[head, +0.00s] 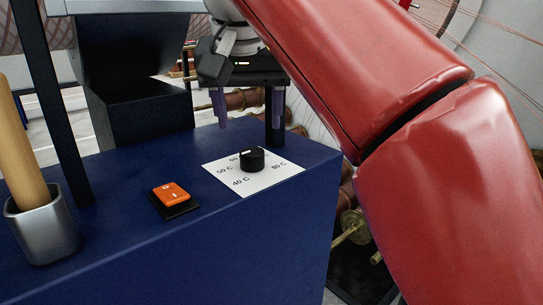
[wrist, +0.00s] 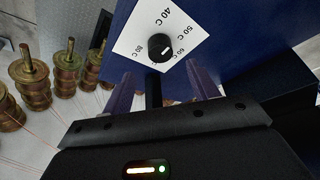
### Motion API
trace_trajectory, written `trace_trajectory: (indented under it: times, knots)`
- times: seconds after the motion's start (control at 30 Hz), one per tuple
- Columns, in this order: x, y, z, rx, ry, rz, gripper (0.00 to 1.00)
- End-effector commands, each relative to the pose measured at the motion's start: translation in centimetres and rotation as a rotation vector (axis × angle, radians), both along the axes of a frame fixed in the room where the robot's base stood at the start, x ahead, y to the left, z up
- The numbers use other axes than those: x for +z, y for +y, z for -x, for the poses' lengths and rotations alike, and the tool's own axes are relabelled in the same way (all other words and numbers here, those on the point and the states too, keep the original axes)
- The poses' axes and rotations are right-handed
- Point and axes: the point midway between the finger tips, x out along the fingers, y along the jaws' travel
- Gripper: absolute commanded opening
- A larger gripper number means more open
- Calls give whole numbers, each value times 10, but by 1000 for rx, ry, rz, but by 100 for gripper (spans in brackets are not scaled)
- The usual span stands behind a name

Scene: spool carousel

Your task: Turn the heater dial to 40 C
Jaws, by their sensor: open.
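The heater dial (head: 252,160) is a black round knob on a white label plate (head: 240,185) on top of the blue cabinet. The plate carries temperature marks, among them 40 C, 50 C, 60 C and 80 C. The dial also shows in the wrist view (wrist: 160,47). Its white pointer line appears to face the 60 C side. My gripper (head: 248,118) is open, with its two purple fingers apart and empty. It is above and behind the dial in the head view, not touching it. In the wrist view the dial is beyond the fingertips, roughly between them.
An orange rocker switch (head: 171,193) sits left of the plate on the blue cabinet (head: 130,260). A metal cup (head: 42,228) with a wooden handle stands at far left. Dark posts rise from the cabinet. Brass spools (wrist: 66,62) with wires stand beyond the cabinet.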

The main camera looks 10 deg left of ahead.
Motion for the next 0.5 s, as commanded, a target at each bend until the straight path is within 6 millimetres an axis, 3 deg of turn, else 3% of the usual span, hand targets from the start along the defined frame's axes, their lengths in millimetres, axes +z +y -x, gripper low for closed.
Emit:
trace_trajectory:
  times: [0.17,0.5]
  knots:
    - [-13,3,-3,-27,-7,-9,59]
    - [-62,5,-23,-24,-6,-8,59]
